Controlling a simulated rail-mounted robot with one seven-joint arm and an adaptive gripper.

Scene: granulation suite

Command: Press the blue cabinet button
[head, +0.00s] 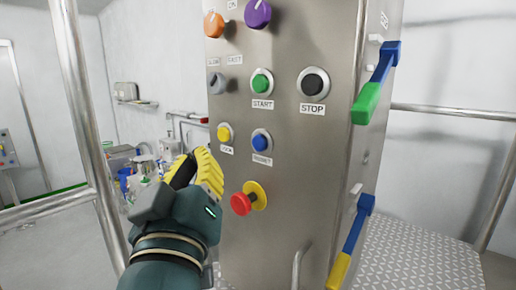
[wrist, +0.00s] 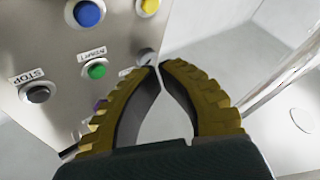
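The blue button (head: 262,141) sits in a metal ring on the steel cabinet front, with a small label below it. It also shows at the top of the wrist view (wrist: 89,13). My gripper (head: 205,155) has yellow ribbed fingers and is left of and below the blue button in the head view, apart from it. In the wrist view my gripper (wrist: 158,67) has its fingertips together with nothing between them, and the blue button lies above and left of the tips.
Around the blue button are a yellow button (head: 224,133), a green START button (head: 262,83), a black STOP button (head: 314,82) and a red emergency knob (head: 242,204). A metal rail (head: 85,110) stands at left.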

